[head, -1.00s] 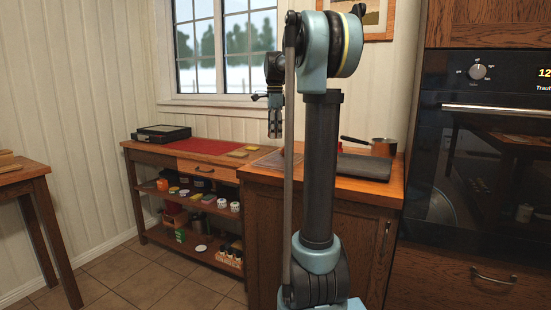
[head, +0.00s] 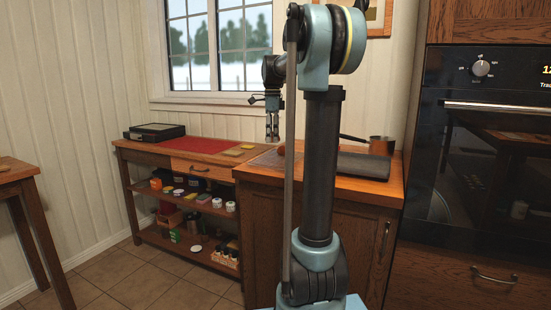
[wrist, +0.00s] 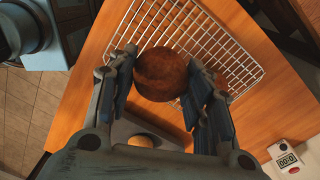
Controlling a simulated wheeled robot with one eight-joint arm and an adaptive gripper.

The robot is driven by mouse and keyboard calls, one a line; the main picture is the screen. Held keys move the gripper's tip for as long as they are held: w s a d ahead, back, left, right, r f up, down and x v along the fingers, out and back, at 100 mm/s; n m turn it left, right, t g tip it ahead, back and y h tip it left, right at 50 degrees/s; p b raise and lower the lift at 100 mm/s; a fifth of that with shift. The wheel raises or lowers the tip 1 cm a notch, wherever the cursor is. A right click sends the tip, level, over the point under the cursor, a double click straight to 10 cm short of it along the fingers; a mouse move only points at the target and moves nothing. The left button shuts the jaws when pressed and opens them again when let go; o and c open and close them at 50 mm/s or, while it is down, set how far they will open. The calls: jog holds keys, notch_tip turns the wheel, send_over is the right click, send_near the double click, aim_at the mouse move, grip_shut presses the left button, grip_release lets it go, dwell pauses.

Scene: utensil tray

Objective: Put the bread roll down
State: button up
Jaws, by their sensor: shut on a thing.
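The bread roll (wrist: 162,74) is round and dark brown. In the wrist view it sits between the two fingers of my gripper (wrist: 163,66), which is shut on it. A wire rack (wrist: 222,48) lies behind and beneath the roll in that view, on the wooden counter (wrist: 95,85). I cannot tell whether the roll touches the rack. In the head view my gripper (head: 272,138) points down close above the counter's left part, and the roll cannot be made out clearly there.
A white timer (wrist: 288,158) lies on the counter. A copper pan (head: 381,146) and a dark flat slab (head: 350,165) are at the counter's right. A sideboard with a red mat (head: 205,144) and a black case (head: 155,132) stands left, its shelves full of small goods.

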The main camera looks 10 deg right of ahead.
aim_at(273, 161)
jog(key=shift+f, duration=3.9)
jog(key=o, duration=0.8)
jog(key=shift+f, duration=0.1)
jog(key=shift+c, duration=0.2)
notch_tip(273, 161, up, 12)
jog(key=shift+w+r, duration=0.1)
jog(key=s+f+n+t, duration=0.2)
jog(key=s+f+n, duration=1.9)
jog(key=s+f, duration=1.1)
jog(key=s, duration=0.3)
jog(key=shift+d+t, duration=0.2)
jog(key=shift+t, duration=0.1)
